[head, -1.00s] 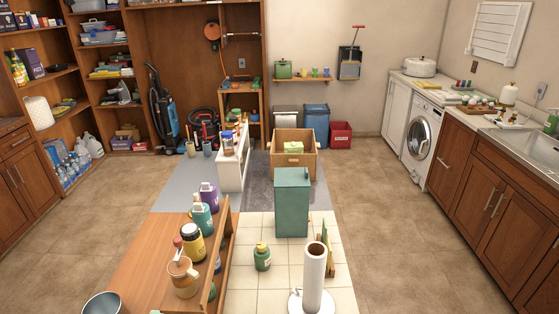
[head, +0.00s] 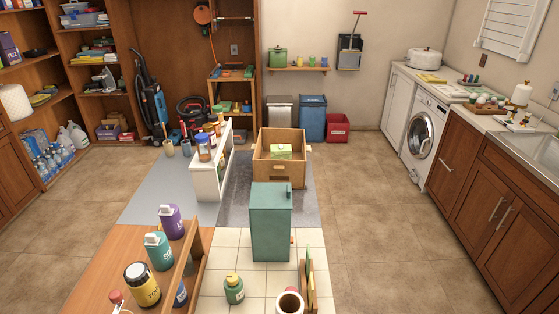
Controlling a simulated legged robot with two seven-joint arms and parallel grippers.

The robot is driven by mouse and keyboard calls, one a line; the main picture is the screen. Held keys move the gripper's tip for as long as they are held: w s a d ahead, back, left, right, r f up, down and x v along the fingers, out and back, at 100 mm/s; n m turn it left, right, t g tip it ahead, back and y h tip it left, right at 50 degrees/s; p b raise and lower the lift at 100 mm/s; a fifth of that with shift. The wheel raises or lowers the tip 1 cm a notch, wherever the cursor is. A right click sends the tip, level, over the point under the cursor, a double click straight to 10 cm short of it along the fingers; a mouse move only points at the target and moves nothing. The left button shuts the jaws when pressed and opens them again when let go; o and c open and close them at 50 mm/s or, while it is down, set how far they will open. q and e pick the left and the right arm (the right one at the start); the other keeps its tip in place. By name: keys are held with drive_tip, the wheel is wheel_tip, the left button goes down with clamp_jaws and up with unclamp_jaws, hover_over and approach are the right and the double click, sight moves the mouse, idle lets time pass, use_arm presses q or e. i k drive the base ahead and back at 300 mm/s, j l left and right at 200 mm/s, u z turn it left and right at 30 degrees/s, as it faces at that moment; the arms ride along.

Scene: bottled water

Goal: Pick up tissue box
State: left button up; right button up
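A small pale green box (head: 281,152) with a lighter top sits in an open wooden crate (head: 279,170) near the middle of the head view. It looks like the tissue box, but it is too small to be sure. The crate's front wall hides its lower part. Neither of my grippers shows in the head view, and nothing is seen touching the box.
A teal cabinet (head: 270,222) stands on the tiles in front of the crate. A white shelf (head: 211,168) with jars stands left of the crate. A wooden table (head: 105,281) with several bottles fills the lower left. Brown floor (head: 370,230) is clear on the right.

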sight(278, 151)
drive_tip(key=k, duration=0.15)
drive_tip(key=k+z, duration=0.1)
drive_tip(key=z, duration=0.25)
drive_tip(key=k+l+z, duration=0.1)
drive_tip(key=z, duration=0.2)
drive_tip(key=k+l+z, duration=0.1)
drive_tip(key=z, duration=0.25)
drive_tip(key=i+l, duration=0.15)
drive_tip(key=l, duration=0.2)
drive_tip(key=i+l+z, duration=0.1)
drive_tip(key=l, duration=0.3)
drive_tip(key=i+l+z, duration=0.1)
drive_tip(key=l, duration=0.25)
drive_tip(key=i+l, duration=0.3)
drive_tip(key=i+l+z, duration=0.1)
drive_tip(key=l, duration=0.3)
drive_tip(key=i+l+u, duration=0.1)
drive_tip(key=i+u, duration=0.35)
drive_tip(key=i+l+u, duration=0.3)
drive_tip(key=i+u, duration=0.2)
drive_tip(key=i, duration=0.15)
drive_tip(key=i+u, duration=0.35)
drive_tip(key=i, duration=0.15)
drive_tip(key=i+l+u, duration=0.1)
drive_tip(key=i+u, duration=0.25)
drive_tip(key=i, duration=0.15)
drive_tip(key=i+l+u, duration=0.25)
drive_tip(key=i+u, duration=0.15)
drive_tip(key=i+l+u, duration=0.35)
drive_tip(key=i, duration=0.2)
